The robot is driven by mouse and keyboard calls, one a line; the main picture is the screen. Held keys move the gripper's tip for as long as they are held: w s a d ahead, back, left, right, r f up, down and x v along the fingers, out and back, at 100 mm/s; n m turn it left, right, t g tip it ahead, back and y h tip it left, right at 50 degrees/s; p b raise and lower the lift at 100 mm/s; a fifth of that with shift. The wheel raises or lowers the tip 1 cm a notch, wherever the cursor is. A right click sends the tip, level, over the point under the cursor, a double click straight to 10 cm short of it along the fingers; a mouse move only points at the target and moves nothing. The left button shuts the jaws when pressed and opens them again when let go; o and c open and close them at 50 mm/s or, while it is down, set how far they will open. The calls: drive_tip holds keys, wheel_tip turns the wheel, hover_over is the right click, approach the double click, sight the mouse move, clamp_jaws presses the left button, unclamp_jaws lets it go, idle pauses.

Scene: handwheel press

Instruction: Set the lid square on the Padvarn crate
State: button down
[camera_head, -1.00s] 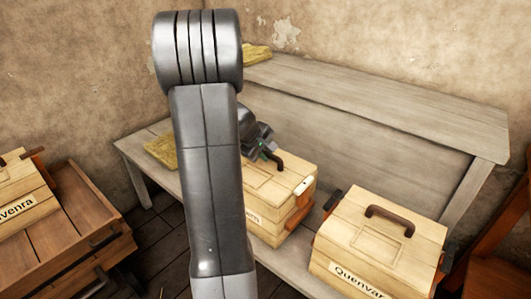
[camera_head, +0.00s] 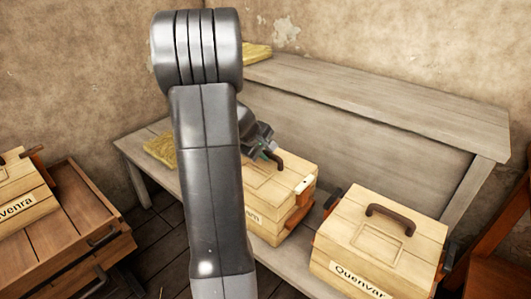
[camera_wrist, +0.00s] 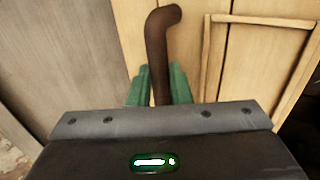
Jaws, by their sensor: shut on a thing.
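The pale wooden lid (camera_head: 292,172) has a dark curved handle (camera_head: 274,160) and lies over the middle crate (camera_head: 270,232) on the bench. The crate's label is mostly hidden behind my arm; only its last letters show. A dark line runs between lid and crate at the right side. I cannot tell whether the lid is fully seated or square. My gripper (camera_head: 266,150) is shut on the lid's handle. In the wrist view the brown handle (camera_wrist: 160,45) stands between the green fingertips, with the lid's planks (camera_wrist: 200,50) behind it.
A closed crate labelled Quenvar, its last letters cut off (camera_head: 390,235), stands close to the right. Another crate ending in "venra" (camera_head: 22,190) sits on a wooden cart (camera_head: 85,220) at left. The bench (camera_head: 330,135) has a high back; yellow pads (camera_head: 160,150) lie at its left end.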

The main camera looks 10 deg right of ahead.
drive_tip(key=c, duration=1.3)
unclamp_jaws()
drive_tip(key=shift+o, duration=0.2)
drive_tip(key=p+v, duration=0.3)
drive_tip(key=v, duration=1)
drive_tip(key=shift+a+r, duration=0.15)
drive_tip(key=shift+r, duration=0.2)
drive_tip(key=shift+s, duration=0.1)
drive_tip(key=shift+r+p, duration=0.45)
drive_tip(key=shift+r, duration=0.05)
